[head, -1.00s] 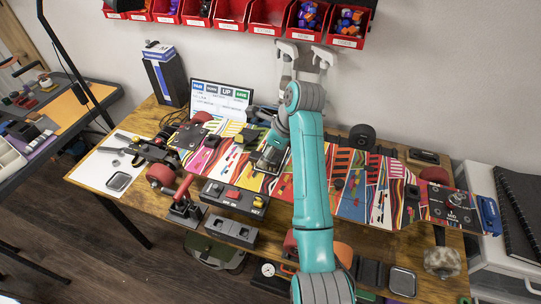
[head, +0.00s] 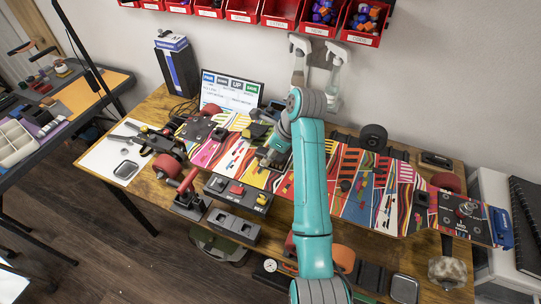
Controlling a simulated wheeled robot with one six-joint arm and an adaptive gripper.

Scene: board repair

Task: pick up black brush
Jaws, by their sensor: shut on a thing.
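My teal arm reaches over a long, colourfully printed skateboard deck (head: 360,195) on the wooden table. My gripper (head: 267,161) is low over the left half of the deck, shut on a small dark thing that looks like the black brush. The fingers and wrist hide most of it, so its shape and whether it touches the deck are unclear.
A red and black switch box (head: 237,194) stands in front of the deck. A red-wheeled truck (head: 167,167) is at the left end. A screen (head: 232,92) and two spray bottles (head: 334,85) are behind. Red bins (head: 282,14) hang above.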

